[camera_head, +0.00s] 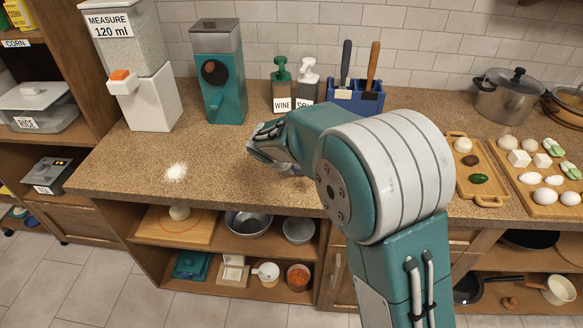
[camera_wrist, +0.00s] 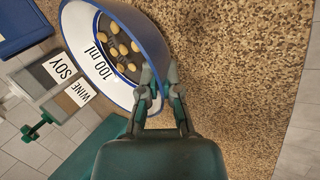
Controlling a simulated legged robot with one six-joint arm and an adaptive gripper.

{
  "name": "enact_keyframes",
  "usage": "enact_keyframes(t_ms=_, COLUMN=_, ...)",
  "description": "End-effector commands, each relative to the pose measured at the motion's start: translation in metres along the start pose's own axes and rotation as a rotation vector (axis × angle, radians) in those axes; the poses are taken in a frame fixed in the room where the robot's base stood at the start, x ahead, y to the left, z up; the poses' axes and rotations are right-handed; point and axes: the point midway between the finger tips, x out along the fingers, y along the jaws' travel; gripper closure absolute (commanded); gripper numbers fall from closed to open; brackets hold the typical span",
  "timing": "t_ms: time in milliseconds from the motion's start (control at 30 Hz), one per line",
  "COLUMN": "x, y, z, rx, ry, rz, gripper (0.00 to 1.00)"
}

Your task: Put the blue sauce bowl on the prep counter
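The blue sauce bowl (camera_wrist: 153,38) fills the upper middle of the wrist view. It has a blue outside, a white inside marked "100 ml", and dark sauce with several yellowish pieces. My gripper (camera_wrist: 160,82) has its fingers close together on either side of the bowl's near rim, shut on it. I cannot tell whether the bowl touches the counter (camera_wrist: 235,60).
Wine (camera_head: 281,86) and soy (camera_head: 306,86) bottles and a blue utensil holder (camera_head: 355,96) stand along the wall. A teal grinder (camera_head: 220,85) and a measuring dispenser (camera_head: 150,100) are left, near a white powder pile (camera_head: 176,172). Trays (camera_head: 482,196) and a pot (camera_head: 505,100) are right.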

Motion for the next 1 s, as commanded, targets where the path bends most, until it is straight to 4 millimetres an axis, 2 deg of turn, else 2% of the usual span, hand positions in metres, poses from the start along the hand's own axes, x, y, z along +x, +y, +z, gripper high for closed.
enact_keyframes(t_ms=67, x=0.001, y=0.0, z=0.0, rx=0.0, ry=0.001, rz=0.001, gripper=1.0)
enact_keyframes(t_ms=167, x=0.002, y=-0.001, z=0.0, rx=0.0, ry=0.0, rz=0.0, gripper=0.59)
enact_keyframes(t_ms=200, x=0.002, y=-0.001, z=0.0, rx=0.0, ry=0.0, rz=0.0, gripper=0.57)
enact_keyframes(t_ms=533, x=0.001, y=0.0, z=0.001, rx=0.001, ry=0.001, rz=-0.001, gripper=0.57)
enact_keyframes(t_ms=633, x=-0.005, y=0.001, z=0.0, rx=0.0, ry=0.002, rz=0.001, gripper=0.57)
enact_keyframes(t_ms=767, x=-0.027, y=0.001, z=0.0, rx=0.002, ry=0.003, rz=0.002, gripper=0.57)
enact_keyframes(t_ms=1000, x=-0.078, y=0.001, z=0.0, rx=0.0, ry=0.004, rz=0.002, gripper=0.57)
